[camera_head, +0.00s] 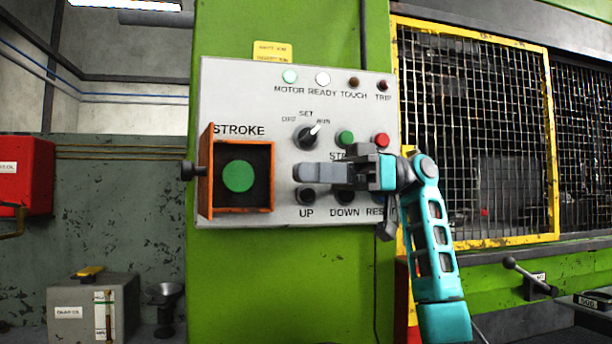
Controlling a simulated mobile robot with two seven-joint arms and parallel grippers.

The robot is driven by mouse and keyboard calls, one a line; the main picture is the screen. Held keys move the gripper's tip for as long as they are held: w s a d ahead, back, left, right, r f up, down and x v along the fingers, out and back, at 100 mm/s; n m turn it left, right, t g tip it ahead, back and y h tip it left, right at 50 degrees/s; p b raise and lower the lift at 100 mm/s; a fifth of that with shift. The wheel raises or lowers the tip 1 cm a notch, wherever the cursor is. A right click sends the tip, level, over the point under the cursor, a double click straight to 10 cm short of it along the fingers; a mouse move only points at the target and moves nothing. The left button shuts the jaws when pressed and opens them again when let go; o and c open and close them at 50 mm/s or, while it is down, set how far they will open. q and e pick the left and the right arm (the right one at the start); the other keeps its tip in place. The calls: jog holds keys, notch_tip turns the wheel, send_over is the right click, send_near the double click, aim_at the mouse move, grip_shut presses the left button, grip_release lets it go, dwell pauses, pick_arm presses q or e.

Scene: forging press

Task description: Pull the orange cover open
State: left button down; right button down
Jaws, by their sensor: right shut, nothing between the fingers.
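The orange cover (205,178) stands out from the panel at the left edge of an orange-framed recess (237,210), swung open. A dark knob (187,171) sticks out to the left from the cover. The round green stroke button (238,176) shows uncovered inside the recess. My right gripper (303,173) is shut and empty in front of the panel, just right of the recess and apart from the cover. It hides parts of the lower buttons. My left gripper is not in view.
The light grey control panel (230,95) carries lamps, a selector switch (308,137) and several buttons on a green press column (285,290). A yellow-framed mesh guard (475,130) stands to the right. A red box (22,175) and a grey box (90,308) are at the left.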

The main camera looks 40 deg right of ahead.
aim_at(202, 169)
jog(key=x, duration=1)
jog(key=shift+a, duration=0.35)
jog(key=shift+w, duration=0.15)
jog(key=shift+a+f+m+t+h+b, duration=0.1)
jog(key=shift+a+m+t+h+b, duration=0.3)
jog(key=shift+a+m+t, duration=0.45)
jog(key=shift+w+a+r+t+p, duration=0.15)
jog(key=shift+a+t+p, duration=0.05)
jog(key=shift+a+p, duration=0.25)
jog(key=shift+w+a+r+t+p, duration=0.1)
jog(key=shift+w+a+t+p, duration=0.05)
jog(key=shift+a+p, duration=0.3)
jog(key=shift+w+a+f, duration=0.15)
jog(key=shift+a, duration=0.2)
